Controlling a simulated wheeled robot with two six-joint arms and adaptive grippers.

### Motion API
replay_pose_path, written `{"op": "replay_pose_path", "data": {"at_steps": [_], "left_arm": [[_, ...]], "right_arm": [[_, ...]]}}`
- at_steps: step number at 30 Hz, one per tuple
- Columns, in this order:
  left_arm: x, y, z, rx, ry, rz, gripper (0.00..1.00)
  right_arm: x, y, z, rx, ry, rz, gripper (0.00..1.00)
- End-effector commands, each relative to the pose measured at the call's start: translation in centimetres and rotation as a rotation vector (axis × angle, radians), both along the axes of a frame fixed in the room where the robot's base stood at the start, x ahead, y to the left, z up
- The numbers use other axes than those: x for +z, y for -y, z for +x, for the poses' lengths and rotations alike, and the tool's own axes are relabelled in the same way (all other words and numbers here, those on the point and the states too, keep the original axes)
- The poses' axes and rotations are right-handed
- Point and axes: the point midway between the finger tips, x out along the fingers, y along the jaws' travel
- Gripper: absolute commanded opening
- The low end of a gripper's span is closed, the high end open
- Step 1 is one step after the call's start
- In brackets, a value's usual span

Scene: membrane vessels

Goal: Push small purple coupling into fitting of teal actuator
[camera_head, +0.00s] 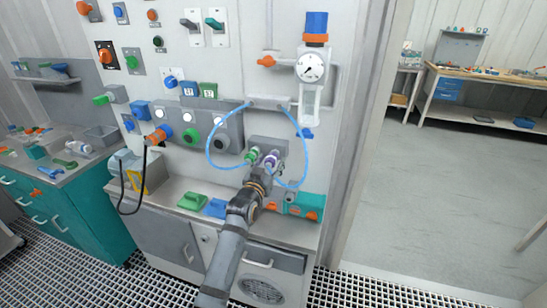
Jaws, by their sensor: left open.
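A small purple coupling (272,158) sits at the front of a grey block (268,144) on the panel, beside a green coupling (251,155). My left gripper (264,169) reaches up from below, open, with its tips close to the purple coupling. At this size I cannot tell whether they touch it. The teal actuator (306,199), with orange parts, lies on the counter right of my gripper. Its fitting cannot be made out clearly; my wrist is near its left end. My right gripper is not in view.
A thin blue hose (208,145) loops on both sides of the couplings. A gauge (310,67) and white pipework stand above right. Green (193,202) and blue (216,208) items lie on the counter, left of my arm. Open floor (430,190) lies at right.

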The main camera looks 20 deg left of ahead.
Motion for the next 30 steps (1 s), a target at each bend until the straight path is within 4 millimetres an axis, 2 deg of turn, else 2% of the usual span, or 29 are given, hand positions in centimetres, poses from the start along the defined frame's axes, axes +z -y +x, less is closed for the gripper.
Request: {"op": "replay_pose_path", "data": {"at_steps": [14,26,30], "left_arm": [[0.01,0.0,0.0,0.0,0.0,0.0,0.56],[0.01,0.0,0.0,0.0,0.0,0.0,0.02],[0.01,0.0,0.0,0.0,0.0,0.0,0.0]], "right_arm": [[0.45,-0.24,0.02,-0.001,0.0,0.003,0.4],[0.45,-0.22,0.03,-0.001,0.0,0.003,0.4],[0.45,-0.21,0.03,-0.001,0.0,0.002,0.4]]}}
